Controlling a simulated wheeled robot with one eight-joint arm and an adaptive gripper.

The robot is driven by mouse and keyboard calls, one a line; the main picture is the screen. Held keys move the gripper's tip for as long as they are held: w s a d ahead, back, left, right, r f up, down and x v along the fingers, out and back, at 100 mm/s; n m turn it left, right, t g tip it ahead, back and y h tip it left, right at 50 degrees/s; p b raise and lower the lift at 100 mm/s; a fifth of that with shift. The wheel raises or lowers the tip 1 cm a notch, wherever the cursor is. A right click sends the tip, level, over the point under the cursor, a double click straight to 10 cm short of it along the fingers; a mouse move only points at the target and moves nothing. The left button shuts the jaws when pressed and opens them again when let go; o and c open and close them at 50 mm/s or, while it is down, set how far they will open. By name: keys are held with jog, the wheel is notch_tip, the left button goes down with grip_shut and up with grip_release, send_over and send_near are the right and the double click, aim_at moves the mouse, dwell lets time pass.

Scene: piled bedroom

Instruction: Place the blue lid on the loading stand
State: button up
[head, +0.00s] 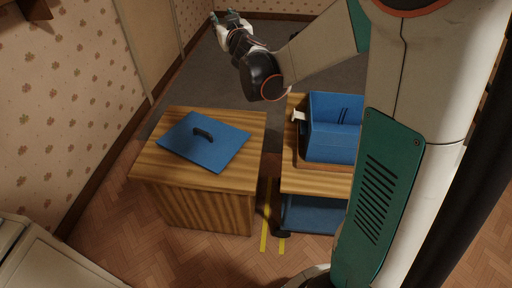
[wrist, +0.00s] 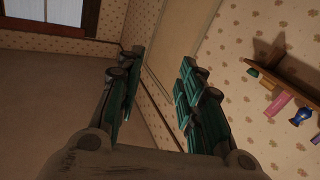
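The blue lid (head: 205,143) is a flat square panel with a dark arched handle (head: 203,133). It lies on top of a wooden cabinet (head: 200,190) at the left in the head view. My gripper (head: 231,14) is at the top of the head view, well beyond the lid and apart from it. In the wrist view my gripper (wrist: 155,85) has its two green-padded fingers spread with nothing between them. A blue open-topped box (head: 333,142) sits on a wooden-topped stand (head: 310,181) to the right of the cabinet. I cannot tell which piece is the loading stand.
A narrow gap with yellow floor tape (head: 265,215) separates the cabinet and stand. My arm covers the stand's right side. A pale cabinet (head: 45,262) is at the lower left. The wrist view shows a wall shelf (wrist: 285,75) with small objects and a window (wrist: 50,14).

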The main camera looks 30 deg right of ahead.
jog(key=s+f+m+g+h, duration=0.15)
jog(key=s+g, duration=0.35)
jog(key=s, duration=1.1)
jog(key=s+a+f+g+y, duration=0.1)
jog(key=s+a+f+g, duration=0.1)
jog(key=s, duration=0.6)
jog(key=s+a+f+n+g+y, duration=0.1)
jog(key=s+a+f+g, duration=0.1)
jog(key=s+a+f, duration=0.2)
jog(key=s+a+f+g+y, duration=0.1)
jog(key=s+a+f+y, duration=0.1)
jog(key=s+f, duration=0.4)
jog(key=s+a, duration=0.1)
jog(key=s, duration=0.4)
jog(key=shift+s+a+f+n+g, duration=0.15)
jog(key=shift+s+a+n+g, duration=0.2)
jog(key=shift+s+a+g, duration=0.05)
